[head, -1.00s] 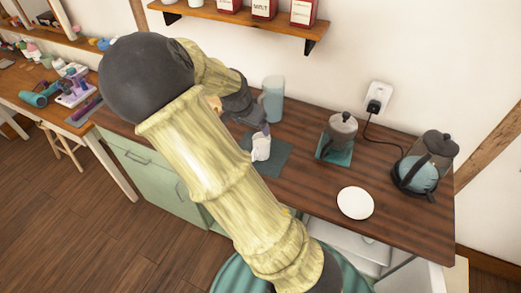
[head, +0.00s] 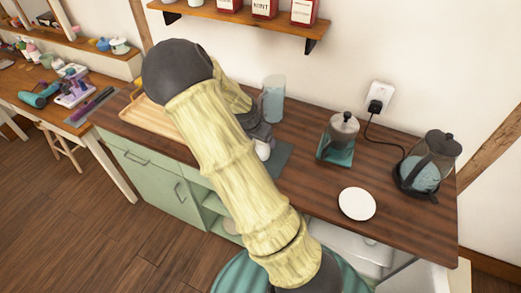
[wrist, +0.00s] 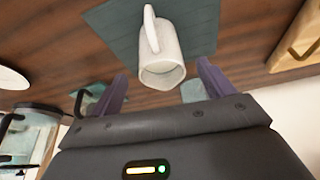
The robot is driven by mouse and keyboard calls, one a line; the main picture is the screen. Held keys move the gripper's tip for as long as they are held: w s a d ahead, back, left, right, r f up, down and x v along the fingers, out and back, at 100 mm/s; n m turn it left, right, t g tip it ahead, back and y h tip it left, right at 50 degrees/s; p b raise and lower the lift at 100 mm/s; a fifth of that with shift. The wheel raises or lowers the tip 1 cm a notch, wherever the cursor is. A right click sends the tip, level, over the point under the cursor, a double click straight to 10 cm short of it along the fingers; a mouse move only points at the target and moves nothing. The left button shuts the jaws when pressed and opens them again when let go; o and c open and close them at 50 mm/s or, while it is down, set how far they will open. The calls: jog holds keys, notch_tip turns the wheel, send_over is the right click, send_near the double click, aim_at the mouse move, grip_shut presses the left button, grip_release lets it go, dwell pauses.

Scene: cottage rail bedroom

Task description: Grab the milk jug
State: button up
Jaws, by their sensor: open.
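The white milk jug (wrist: 163,58) stands on a dark grey-green mat (wrist: 110,25), its handle toward the top of the wrist view. In the head view only a small part of the jug (head: 264,151) shows beside my arm. My gripper (wrist: 161,86) is open, its two purple fingers apart, one toward each side of the jug's rim. The jug lies ahead of the fingers, and no contact shows. In the head view my arm hides the fingers.
A tall bluish glass (head: 273,99) stands behind the jug. A French press (head: 343,126), a white plate (head: 356,204) and a kettle (head: 440,150) are to the right. A wooden tray (head: 148,118) lies left on the counter. A shelf (head: 240,22) hangs above.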

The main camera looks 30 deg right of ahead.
aim_at(261, 143)
jog(key=x, duration=0.5)
jog(key=shift+a+f, duration=0.1)
jog(key=shift+f, duration=0.15)
jog(key=shift+r, duration=0.1)
jog(key=c, duration=1.3)
jog(key=shift+r, duration=0.2)
jog(key=shift+r+p, duration=0.35)
jog(key=shift+r, duration=4.4)
